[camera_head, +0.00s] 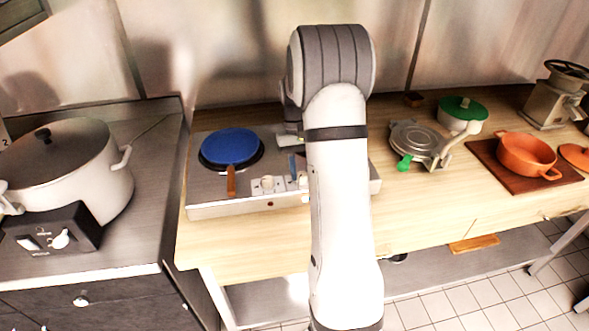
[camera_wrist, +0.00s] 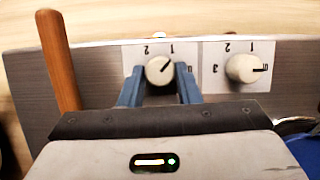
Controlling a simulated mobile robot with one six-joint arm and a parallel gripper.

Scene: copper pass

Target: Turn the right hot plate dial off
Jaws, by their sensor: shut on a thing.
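The hot plate (camera_head: 240,208) stands on the wooden table with two white dials on its front panel. In the wrist view, seen from the opposite side, my gripper (camera_wrist: 160,78) has its blue fingers on both sides of the right dial (camera_wrist: 159,69) and is shut on it. Its pointer line slants up and right, near the 1 mark. The left dial (camera_wrist: 247,68) is free beside it, its line pointing right. In the head view the left dial (camera_head: 267,183) shows, while my arm hides most of the right part of the hot plate.
A blue pan (camera_head: 230,146) sits on the left plate, its brown handle toward the front. Another wooden handle (camera_wrist: 60,60) stands close beside my gripper in the wrist view. A large pot (camera_head: 70,170) is at left; a waffle iron (camera_head: 418,140) and orange pot (camera_head: 525,153) are at right.

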